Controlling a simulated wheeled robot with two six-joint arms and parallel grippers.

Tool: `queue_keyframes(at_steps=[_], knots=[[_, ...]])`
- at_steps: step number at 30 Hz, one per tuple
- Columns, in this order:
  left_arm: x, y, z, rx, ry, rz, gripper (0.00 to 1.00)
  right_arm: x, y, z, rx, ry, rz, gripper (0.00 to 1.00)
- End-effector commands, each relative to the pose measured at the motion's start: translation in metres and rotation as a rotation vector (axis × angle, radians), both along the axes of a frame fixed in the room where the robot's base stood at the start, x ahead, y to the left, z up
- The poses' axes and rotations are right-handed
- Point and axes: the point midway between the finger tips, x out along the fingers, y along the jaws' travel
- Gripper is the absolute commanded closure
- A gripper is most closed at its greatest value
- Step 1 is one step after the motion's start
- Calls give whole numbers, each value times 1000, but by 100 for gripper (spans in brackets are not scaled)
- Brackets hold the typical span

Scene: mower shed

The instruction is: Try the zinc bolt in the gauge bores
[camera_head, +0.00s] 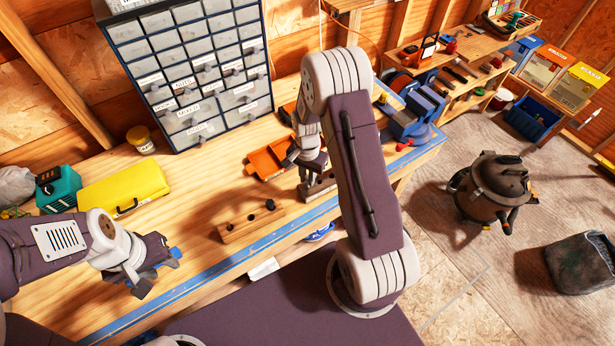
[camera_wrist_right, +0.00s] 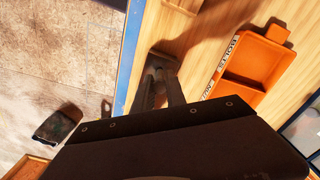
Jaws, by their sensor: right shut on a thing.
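A wooden block with dark bores in its top (camera_head: 252,224) lies on the bench near its front edge. A second, smaller block (camera_head: 321,188) stands behind and to its right, partly hidden by my right arm. My right gripper (camera_head: 305,168) is over that smaller block, pointing down. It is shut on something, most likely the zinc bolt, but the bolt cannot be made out. In the right wrist view the grey fingers (camera_wrist_right: 162,88) are close together above the bench. My left gripper (camera_head: 160,276) is open and empty at the front left, apart from the wooden block.
An orange bin (camera_head: 266,163) lies behind the wooden block; it also shows in the right wrist view (camera_wrist_right: 252,62). A drawer cabinet (camera_head: 190,65), yellow case (camera_head: 122,188) and teal box (camera_head: 58,186) stand at the back and left. A blue vise (camera_head: 412,115) stands right.

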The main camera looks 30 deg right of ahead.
Motion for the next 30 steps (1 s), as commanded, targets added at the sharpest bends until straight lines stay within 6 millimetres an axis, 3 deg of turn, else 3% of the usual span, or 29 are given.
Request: queue_keyframes(at_steps=[30], knots=[[0, 0, -3, 0, 0, 0, 64, 0, 0, -6, 0, 0, 0, 100]])
